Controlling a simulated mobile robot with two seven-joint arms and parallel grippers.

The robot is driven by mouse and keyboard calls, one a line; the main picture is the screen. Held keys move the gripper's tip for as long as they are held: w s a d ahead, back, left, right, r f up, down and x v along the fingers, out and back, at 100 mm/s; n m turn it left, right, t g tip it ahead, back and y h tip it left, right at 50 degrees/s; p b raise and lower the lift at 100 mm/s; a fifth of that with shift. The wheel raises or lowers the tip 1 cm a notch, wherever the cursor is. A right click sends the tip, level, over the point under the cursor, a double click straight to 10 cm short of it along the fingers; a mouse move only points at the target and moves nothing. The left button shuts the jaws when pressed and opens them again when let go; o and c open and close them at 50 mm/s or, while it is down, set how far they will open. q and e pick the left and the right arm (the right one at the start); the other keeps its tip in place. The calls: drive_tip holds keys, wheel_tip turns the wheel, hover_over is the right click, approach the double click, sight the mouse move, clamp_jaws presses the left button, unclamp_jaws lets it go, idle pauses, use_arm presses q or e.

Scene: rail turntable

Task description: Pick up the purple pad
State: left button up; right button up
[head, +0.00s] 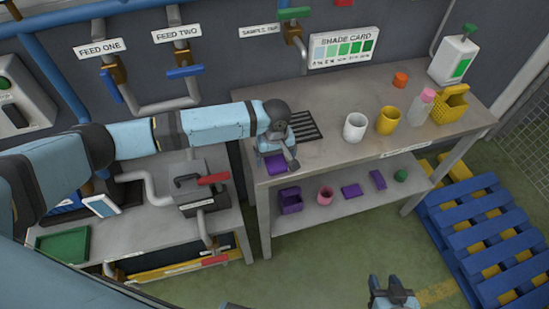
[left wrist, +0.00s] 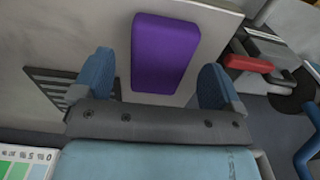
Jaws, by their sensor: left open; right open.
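The purple pad (head: 276,165) lies flat on the upper bench top near its left end. In the left wrist view the pad (left wrist: 166,50) shows as a rounded purple rectangle, ahead of and between my fingers. My left gripper (head: 277,158) is over the pad, open and empty, with its blue fingers (left wrist: 157,72) on either side of the view of the pad. I cannot tell the exact height gap. My right gripper (head: 394,284) is open at the bottom of the head view, away from the bench.
A drain grille (head: 304,127) lies beside the pad. A white cup (head: 355,127), a yellow cup (head: 388,120) and a yellow basket (head: 451,102) stand further right. The lower shelf holds a purple box (head: 290,200) and two purple pieces (head: 352,190). A red-handled valve (head: 213,178) is at left.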

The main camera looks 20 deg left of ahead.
sight(275, 159)
use_arm(q)
drive_tip(key=shift+f, duration=0.9)
drive_tip(key=shift+c, duration=0.4)
drive_tip(key=c, duration=0.9)
drive_tip(key=shift+r, duration=0.1)
wheel_tip(275, 159, up, 20)
drive_tip(key=shift+b, duration=0.35)
